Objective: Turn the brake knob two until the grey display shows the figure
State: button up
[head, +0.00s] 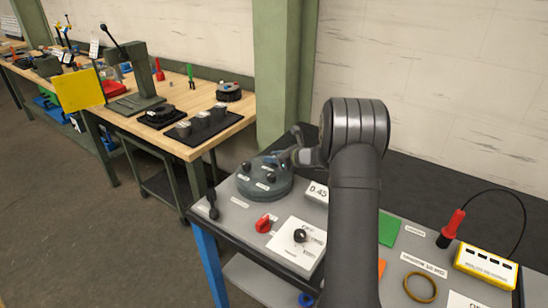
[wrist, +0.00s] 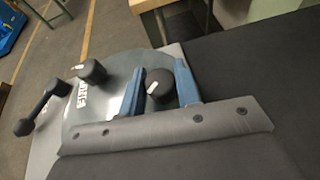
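A round grey housing (head: 262,190) stands at the left of the near bench and carries several dark knobs with small labels. My gripper (head: 282,158) is over its far right side. In the wrist view the blue-grey fingers (wrist: 160,87) stand on either side of a black knob (wrist: 159,90) with a white mark. A narrow gap shows at the left finger; the right finger is very near or touching. A second black knob (wrist: 92,71) lies to the left. The labels are too small to tell which knob is two. The display (head: 317,190) seems to read 0.45; my arm partly covers it.
A black lever (head: 212,204), a red knob (head: 264,223) and a white panel with a black dial (head: 300,236) are in front of the housing. A yellow box (head: 485,264) and a red-handled tool (head: 451,228) stand at right. Another bench is behind.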

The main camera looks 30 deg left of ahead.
jog(key=shift+c, duration=1)
jog(key=shift+w+n+g, duration=0.1)
jog(key=shift+n+g, duration=0.8)
jog(key=shift+g, duration=0.2)
jog(key=shift+n+g, duration=1.1)
jog(key=shift+g, duration=0.2)
jog(key=o, duration=1)
jog(key=shift+d, duration=0.1)
jog(key=v, duration=1.7)
jog(key=shift+r, duration=0.35)
